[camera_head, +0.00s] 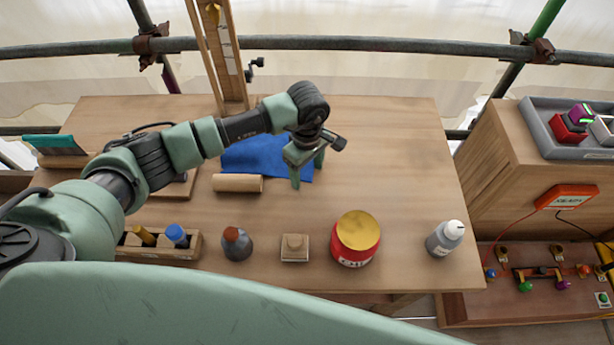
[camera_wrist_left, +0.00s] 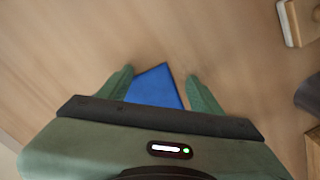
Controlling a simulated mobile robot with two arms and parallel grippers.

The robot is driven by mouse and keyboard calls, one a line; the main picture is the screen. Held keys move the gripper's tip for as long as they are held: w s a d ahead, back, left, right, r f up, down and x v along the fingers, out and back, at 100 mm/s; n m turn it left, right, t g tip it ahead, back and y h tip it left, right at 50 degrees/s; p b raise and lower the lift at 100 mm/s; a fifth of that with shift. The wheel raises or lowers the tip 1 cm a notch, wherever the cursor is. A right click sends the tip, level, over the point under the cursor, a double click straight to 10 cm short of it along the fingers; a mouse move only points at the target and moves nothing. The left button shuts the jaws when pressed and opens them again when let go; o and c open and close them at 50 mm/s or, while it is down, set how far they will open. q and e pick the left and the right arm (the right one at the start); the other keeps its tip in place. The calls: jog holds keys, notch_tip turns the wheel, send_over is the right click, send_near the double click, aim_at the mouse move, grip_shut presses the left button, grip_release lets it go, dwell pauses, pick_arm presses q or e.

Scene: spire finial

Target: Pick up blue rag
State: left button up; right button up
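The blue rag (camera_head: 255,155) lies flat on the wooden table, partly hidden by my left arm and gripper. My left gripper (camera_head: 307,170) is open at the right end of the rag, with its fingers pointing down. In the left wrist view a corner of the blue rag (camera_wrist_left: 156,88) shows between the two spread fingers of the gripper (camera_wrist_left: 160,85). I cannot tell whether the fingertips touch the rag or the table. My right gripper is in neither view.
A wooden cylinder (camera_head: 237,183) lies at the rag's front edge. Along the table's front are a wooden caddy (camera_head: 190,250), a dark bottle (camera_head: 237,243), a wooden block (camera_head: 295,248), a red can (camera_head: 357,240) and a grey bottle (camera_head: 444,239). The table's right rear is clear.

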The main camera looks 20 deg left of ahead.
pick_arm(q)
jog(key=shift+s+f, duration=0.1)
grip_shut()
notch_tip(320, 180, up, 12)
jog(key=p, duration=0.6)
notch_tip(320, 180, up, 18)
jog(key=p, duration=0.6)
